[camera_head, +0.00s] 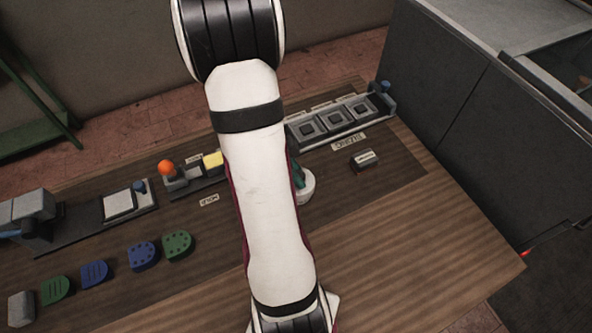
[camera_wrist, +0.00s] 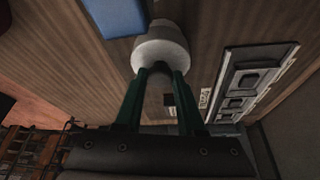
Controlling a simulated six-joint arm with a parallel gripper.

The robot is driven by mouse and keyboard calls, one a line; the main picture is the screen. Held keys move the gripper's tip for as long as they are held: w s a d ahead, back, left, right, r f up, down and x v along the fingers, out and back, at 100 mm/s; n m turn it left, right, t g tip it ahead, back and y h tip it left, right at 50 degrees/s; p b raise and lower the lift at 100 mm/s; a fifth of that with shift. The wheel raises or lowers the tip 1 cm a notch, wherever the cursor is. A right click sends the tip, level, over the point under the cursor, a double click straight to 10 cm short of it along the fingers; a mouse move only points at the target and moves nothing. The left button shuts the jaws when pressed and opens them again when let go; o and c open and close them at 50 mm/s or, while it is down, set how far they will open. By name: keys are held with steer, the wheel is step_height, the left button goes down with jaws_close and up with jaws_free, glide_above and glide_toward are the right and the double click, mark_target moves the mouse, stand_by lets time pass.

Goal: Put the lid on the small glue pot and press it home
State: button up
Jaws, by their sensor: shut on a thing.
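A white round piece (camera_wrist: 160,50) is at the tips of my green fingers in the wrist view. A narrower pale part (camera_wrist: 164,23) shows just beyond it. I cannot clearly separate lid from pot in these white parts. My gripper (camera_wrist: 163,70) is shut on the white piece, which I take for the lid. In the head view the white round thing (camera_head: 306,188) shows beside my arm, with a green finger at its upper left. My arm hides most of it, so I cannot tell whether the lid is seated.
A tray with several square wells (camera_head: 334,122) stands at the back right. A small grey block (camera_head: 363,159) lies in front of it. Green and blue pads (camera_head: 144,256) lie front left. The table's right front is clear.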

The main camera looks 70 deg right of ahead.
steer(key=o, duration=1.5)
steer(key=shift+r, duration=3.5)
steer(key=shift+w+a+r, duration=0.15)
steer(key=shift+w+a, duration=0.05)
steer(key=shift+a, duration=0.05)
steer(key=w+a+r+n+t, duration=0.1)
steer(key=w+a+r+n, duration=0.3)
steer(key=w+a+n, duration=0.4)
steer(key=s+a+r+n+t+y, duration=0.1)
steer(key=a+n, duration=0.4)
steer(key=a, duration=0.3)
steer(key=s+a+r+n+y, duration=0.1)
steer(key=s+a+n, duration=0.1)
steer(key=a+n, duration=0.4)
steer(key=s+a+r+n+t+y, duration=0.1)
steer(key=a+n, duration=0.4)
steer(key=a, duration=0.5)
steer(key=shift+s+a+r+t+y, duration=0.3)
steer(key=shift+s+a+y, duration=0.1)
steer(key=shift+s+y, duration=0.1)
